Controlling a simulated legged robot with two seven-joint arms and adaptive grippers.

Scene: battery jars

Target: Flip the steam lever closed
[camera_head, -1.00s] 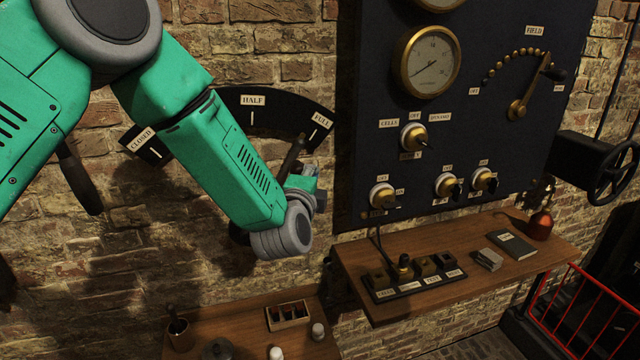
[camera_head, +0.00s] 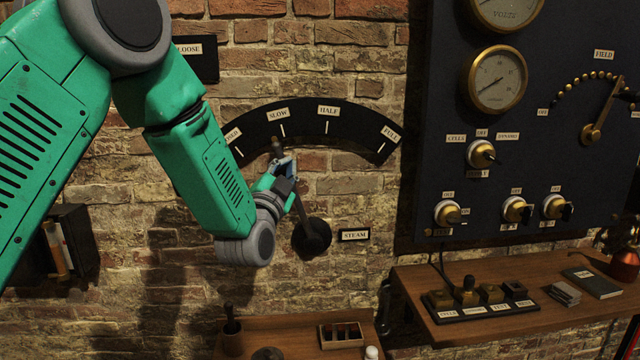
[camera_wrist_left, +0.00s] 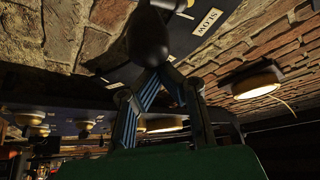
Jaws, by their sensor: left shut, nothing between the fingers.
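The steam lever has a dark knob (camera_head: 277,147) and a round black pivot (camera_head: 311,237) beside the STEAM label (camera_head: 355,235). It leans up and left, slightly left of the SLOW mark on the black arc plate (camera_head: 345,115). The CLOSED label (camera_head: 232,134) is partly hidden by my arm. My left gripper (camera_head: 284,166) is shut and empty, at the lever just below the knob. In the left wrist view its fingertips (camera_wrist_left: 152,75) meet at the dark knob (camera_wrist_left: 148,38), seemingly against it, with the SLOW label (camera_wrist_left: 209,20) behind. My right gripper is out of view.
A dark switch panel (camera_head: 440,130) with gauges stands right of the arc. Wooden shelves (camera_head: 480,325) hold switches, a book and small boxes below.

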